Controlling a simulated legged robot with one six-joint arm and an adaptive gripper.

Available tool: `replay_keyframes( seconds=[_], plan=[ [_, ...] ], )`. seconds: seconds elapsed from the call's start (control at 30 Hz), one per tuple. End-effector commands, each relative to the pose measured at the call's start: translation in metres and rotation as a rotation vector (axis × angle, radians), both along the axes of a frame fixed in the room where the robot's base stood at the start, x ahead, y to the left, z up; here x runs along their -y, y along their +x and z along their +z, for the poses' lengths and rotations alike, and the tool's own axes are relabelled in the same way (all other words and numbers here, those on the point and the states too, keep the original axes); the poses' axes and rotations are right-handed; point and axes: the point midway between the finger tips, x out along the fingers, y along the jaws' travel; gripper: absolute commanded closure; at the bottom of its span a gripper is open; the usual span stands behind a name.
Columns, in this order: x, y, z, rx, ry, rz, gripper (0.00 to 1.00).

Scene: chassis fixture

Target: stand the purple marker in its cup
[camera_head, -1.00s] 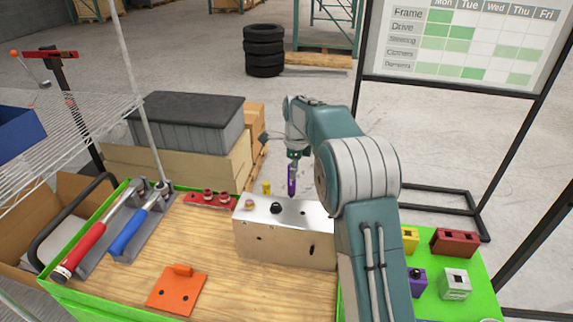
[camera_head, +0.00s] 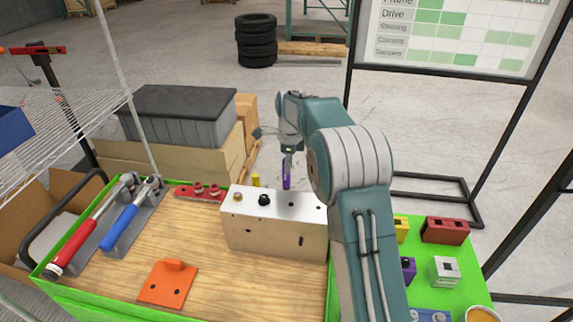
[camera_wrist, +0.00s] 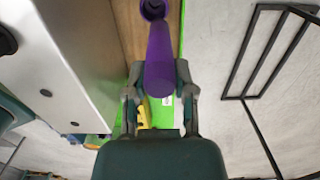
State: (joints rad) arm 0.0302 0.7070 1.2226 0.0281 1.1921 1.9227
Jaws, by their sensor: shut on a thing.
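The purple marker (camera_head: 286,179) hangs about upright below my gripper (camera_head: 288,153), at the far edge of the metal block. My gripper is shut on it. In the wrist view the marker (camera_wrist: 159,58) sits between the two fingers of my gripper (camera_wrist: 158,88) and points to the top of the picture. A purple round cup (camera_wrist: 153,9) with a dark hollow shows at the top edge there, partly cut off. The marker's far end shows close to the cup's rim; I cannot tell whether they touch. I cannot make out the cup in the head view.
The metal block (camera_head: 270,228) with knobs stands in front of the marker. A yellow piece (camera_head: 255,180) is behind it. An orange bracket (camera_head: 167,284) lies on the wooden top. Red and blue tools (camera_head: 122,228) lie left; small coloured blocks (camera_head: 445,230) stand right.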

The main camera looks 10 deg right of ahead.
Motion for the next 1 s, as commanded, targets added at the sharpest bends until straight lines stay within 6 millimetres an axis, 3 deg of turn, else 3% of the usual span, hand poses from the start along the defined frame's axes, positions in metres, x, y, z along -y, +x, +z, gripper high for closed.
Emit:
replay_keyframes(
  seconds=[0.5, 1.0],
  plan=[
    [0.009, -0.001, 0.0, 0.0, 0.002, 0.001, 1.0],
    [-0.004, 0.0, 0.0, 0.0, 0.0, 0.002, 1.0]
  ],
)
